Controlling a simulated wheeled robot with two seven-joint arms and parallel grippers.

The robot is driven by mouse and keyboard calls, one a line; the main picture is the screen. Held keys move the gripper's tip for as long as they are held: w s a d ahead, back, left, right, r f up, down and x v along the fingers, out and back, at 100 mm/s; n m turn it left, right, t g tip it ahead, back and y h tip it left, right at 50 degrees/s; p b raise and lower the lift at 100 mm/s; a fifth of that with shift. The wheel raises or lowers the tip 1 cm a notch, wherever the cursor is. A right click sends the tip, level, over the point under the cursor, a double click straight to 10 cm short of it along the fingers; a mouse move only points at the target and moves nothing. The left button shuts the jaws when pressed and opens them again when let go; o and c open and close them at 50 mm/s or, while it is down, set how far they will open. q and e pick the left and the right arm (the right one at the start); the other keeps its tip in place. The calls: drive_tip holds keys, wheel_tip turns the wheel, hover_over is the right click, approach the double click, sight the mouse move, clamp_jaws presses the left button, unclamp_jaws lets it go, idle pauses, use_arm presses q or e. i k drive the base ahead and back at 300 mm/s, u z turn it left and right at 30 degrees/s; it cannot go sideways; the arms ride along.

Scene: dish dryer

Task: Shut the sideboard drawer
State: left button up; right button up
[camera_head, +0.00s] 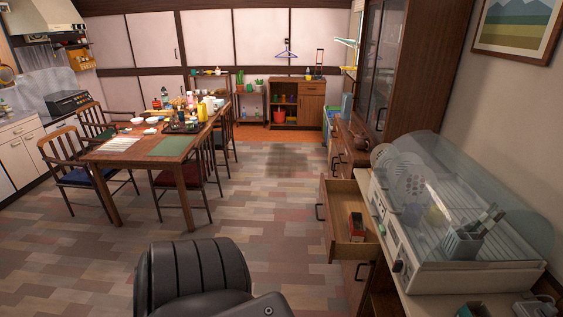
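The sideboard drawer (346,194) is pulled open, out to the left from the brown wooden sideboard (380,292) on the right side of the head view. Its front panel (327,222) faces left and has a dark handle. A small red and dark box (357,226) lies inside the drawer. Neither of my grippers shows in this view.
A dish dryer (470,276) with a clear cover stands on the sideboard top, beside the open drawer. A tall dark cabinet (420,75) rises behind it. The dining table (128,155) with chairs stands at the left. Tiled floor (270,235) left of the drawer is clear.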

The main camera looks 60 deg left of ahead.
sight(339, 198)
drive_tip(key=u, duration=3)
drive_tip(key=i, duration=0.65)
drive_tip(key=z, duration=2.8)
